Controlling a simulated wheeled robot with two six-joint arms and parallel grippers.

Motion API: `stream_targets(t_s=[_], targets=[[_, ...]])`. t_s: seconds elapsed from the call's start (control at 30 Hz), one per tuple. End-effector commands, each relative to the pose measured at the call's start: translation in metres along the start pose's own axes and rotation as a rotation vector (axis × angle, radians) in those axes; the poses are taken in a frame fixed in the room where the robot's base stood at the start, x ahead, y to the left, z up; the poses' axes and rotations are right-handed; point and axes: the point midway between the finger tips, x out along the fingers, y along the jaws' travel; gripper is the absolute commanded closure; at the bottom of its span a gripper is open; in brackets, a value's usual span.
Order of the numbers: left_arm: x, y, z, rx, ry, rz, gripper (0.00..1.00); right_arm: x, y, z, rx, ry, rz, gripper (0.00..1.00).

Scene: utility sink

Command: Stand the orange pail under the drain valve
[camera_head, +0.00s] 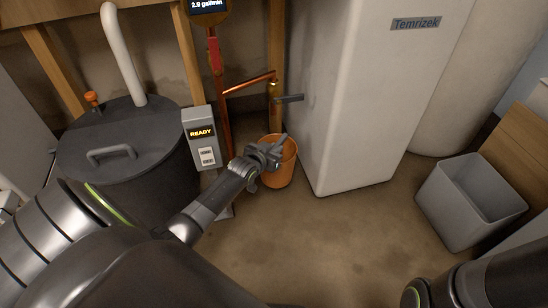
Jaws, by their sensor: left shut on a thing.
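The orange pail (282,172) is upright at the foot of the tall white cabinet, on or just above the floor; I cannot tell which. My left gripper (270,151) is at its rim and shut on it, covering part of its left side and mouth. A copper pipe runs to a valve with a dark lever (289,98), which looks like the drain valve. The pail appears below this valve in the picture, but the exact alignment is unclear. My right arm shows at the lower right, with its gripper out of frame.
The white cabinet (360,110) stands close to the pail's right. A dark lidded tank (125,160) and a grey box reading READY (201,140) are at left. A grey bin (468,205) is at right. The middle floor is clear.

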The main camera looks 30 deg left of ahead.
Motion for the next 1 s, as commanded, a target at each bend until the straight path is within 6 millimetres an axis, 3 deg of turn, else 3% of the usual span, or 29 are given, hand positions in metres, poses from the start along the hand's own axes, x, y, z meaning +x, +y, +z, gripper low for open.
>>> stream_targets(t_s=[0.03, 0.17, 0.6, 0.63, 0.8, 1.0], targets=[[0.005, 0.000, 0.013, 0.000, 0.000, 0.000, 1.00, -0.011, 0.002, -0.005, 0.003, -0.003, 0.009, 0.64], [0.010, 0.000, 0.024, 0.000, 0.001, 0.000, 1.00, -0.019, 0.002, -0.008, 0.010, -0.009, 0.023, 0.64], [0.011, 0.000, 0.026, 0.000, 0.000, 0.000, 1.00, -0.019, 0.002, -0.008, 0.013, -0.012, 0.030, 0.64], [0.011, 0.000, 0.027, -0.001, -0.001, 0.000, 0.84, -0.019, 0.002, -0.008, 0.013, -0.013, 0.030, 0.64], [0.010, 0.000, 0.026, 0.000, -0.001, 0.000, 0.64, -0.019, 0.002, -0.008, 0.013, -0.013, 0.030, 0.64], [0.010, 0.000, 0.026, 0.000, -0.001, 0.000, 0.64, -0.019, 0.002, -0.007, 0.013, -0.014, 0.030, 0.64]])
